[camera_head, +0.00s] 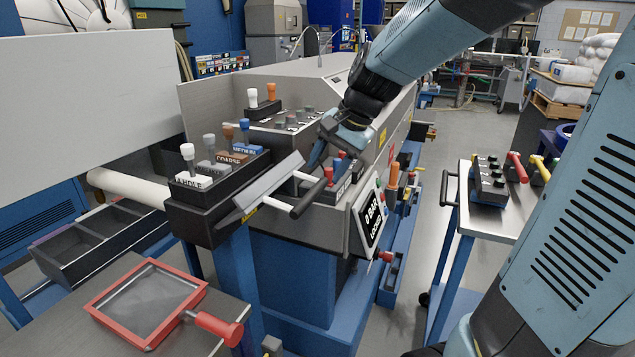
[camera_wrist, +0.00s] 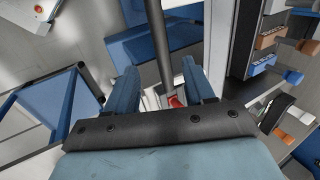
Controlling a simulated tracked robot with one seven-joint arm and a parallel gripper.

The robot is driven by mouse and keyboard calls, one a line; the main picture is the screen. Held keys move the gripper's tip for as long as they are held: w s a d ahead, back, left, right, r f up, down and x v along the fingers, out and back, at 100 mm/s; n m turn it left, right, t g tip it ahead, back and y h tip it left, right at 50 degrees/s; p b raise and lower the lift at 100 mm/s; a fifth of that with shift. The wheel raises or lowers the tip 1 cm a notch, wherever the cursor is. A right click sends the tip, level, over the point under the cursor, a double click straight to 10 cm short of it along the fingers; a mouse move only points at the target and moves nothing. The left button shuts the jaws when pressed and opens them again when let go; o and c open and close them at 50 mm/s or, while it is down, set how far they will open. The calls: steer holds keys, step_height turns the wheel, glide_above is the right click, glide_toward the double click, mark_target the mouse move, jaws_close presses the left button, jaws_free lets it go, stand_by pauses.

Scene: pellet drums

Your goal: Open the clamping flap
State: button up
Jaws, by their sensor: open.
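The clamping flap appears to be the tilted grey plate (camera_head: 268,187) at the front of the machine. A dark bar handle (camera_head: 309,199) with a black grip sticks out beside its right side. My gripper (camera_head: 327,158) is above the far end of this handle, fingers pointing down. In the wrist view my gripper (camera_wrist: 161,75) is open, with one blue finger on each side of a dark bar (camera_wrist: 157,40), likely the handle. A gap shows on both sides of the bar. I cannot tell how deep it lies between the fingers.
Labelled levers on a black block (camera_head: 215,180) stand left of the flap. A tilted display panel (camera_head: 370,220) and an orange-handled lever (camera_head: 393,176) are close on the right. A red-framed sieve (camera_head: 145,300) lies on the near left table. A trolley (camera_head: 487,215) stands at right.

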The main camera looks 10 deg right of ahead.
steer(key=shift+v, duration=2.8)
steer(key=shift+s+f, duration=0.1)
